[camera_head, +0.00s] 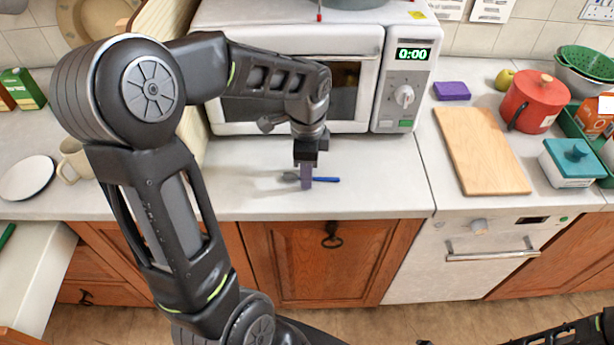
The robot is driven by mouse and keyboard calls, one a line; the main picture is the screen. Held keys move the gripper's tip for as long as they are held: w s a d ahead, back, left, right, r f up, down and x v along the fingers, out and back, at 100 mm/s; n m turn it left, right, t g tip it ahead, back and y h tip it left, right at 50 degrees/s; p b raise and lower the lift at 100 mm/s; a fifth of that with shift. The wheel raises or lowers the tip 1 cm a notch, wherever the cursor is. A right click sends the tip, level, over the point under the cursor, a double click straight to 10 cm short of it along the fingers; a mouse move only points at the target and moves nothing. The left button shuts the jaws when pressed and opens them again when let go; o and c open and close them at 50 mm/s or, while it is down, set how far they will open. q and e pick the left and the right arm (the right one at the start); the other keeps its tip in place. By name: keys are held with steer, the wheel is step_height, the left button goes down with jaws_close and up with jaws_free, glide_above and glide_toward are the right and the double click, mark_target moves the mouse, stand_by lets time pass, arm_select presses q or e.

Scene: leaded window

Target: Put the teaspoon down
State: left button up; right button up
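The teaspoon has a blue handle (326,179) and a greyish bowl end at its left, and lies level across my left gripper near the front of the counter (375,190), before the microwave. My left gripper (306,180) points straight down, and its near finger crosses in front of the spoon's middle. The fingers line up with the view, so the gap between them is hidden. I cannot tell whether the spoon touches the counter.
The white microwave (384,100) stands right behind the gripper. A wooden board (480,150), red pot (533,100) and blue-lidded box (572,160) are on the right. A beige mug (74,158) and white plate (28,177) are on the left. Counter right of the spoon is clear.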

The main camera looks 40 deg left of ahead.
arm_select(q)
steer(key=shift+c, duration=0.4)
jaws_close()
